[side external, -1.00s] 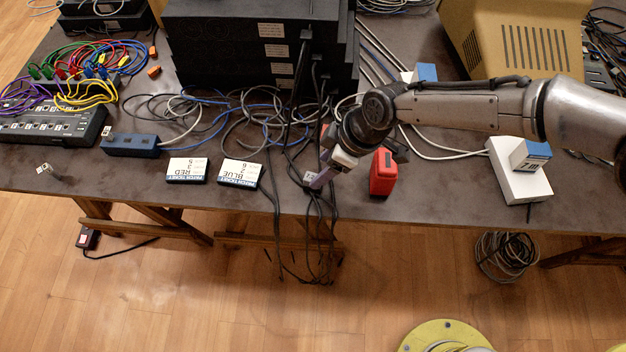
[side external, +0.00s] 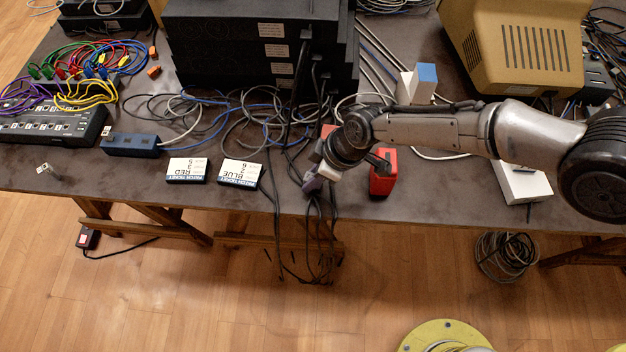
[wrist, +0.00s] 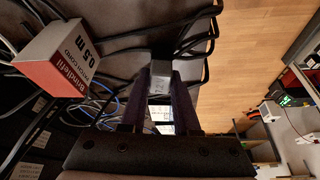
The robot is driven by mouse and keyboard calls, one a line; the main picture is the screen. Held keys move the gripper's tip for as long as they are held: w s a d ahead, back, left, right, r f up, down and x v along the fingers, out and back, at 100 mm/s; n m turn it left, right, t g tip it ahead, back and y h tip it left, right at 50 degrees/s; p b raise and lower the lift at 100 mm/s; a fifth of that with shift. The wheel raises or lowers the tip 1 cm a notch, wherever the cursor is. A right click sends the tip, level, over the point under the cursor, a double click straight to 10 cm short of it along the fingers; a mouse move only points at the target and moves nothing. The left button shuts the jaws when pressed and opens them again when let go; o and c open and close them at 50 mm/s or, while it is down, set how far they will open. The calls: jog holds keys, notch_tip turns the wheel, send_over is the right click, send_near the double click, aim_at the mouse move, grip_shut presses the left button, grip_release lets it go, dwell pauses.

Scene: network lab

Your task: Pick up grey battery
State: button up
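A small grey block, which looks like the grey battery (wrist: 160,78), sits between my fingertips in the wrist view. My gripper (wrist: 162,92) has one dark finger on each side of it, and the block fills most of the gap. I cannot tell whether the fingers press on it. In the side external view my gripper (side external: 318,179) is low at the table's front edge, beside hanging black cables. The grey block cannot be made out clearly there, as the hand and cables crowd it.
A red box (side external: 383,172) stands just right of my gripper. A white and red patch-cord carton (wrist: 66,55) is at the left in the wrist view. Black network units (side external: 260,45) stand behind, with loose cables in front.

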grip_shut()
